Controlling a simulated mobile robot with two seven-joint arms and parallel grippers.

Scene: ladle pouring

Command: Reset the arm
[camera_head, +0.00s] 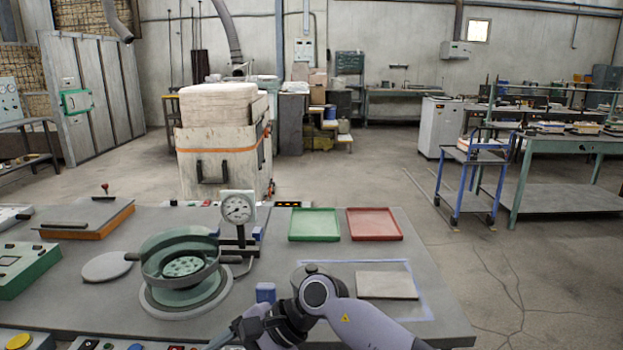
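One arm of mine comes in from the lower right, so it is my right arm. It bends at a round joint above the table's front. My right gripper (247,328) is dark and low near the front edge of the table. Its fingers are small and partly hidden by the wrist, so I cannot tell whether they are open or shut. A blue-grey piece shows at its left, and I cannot tell what it is. My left arm and gripper are not in view.
A green round vessel (181,267) stands left of my gripper, with a dial gauge (238,210) behind it. A grey disc (107,266), green tray (314,225), red tray (375,225), blue block (265,293) and pale plate (387,286) lie on the grey table (440,310).

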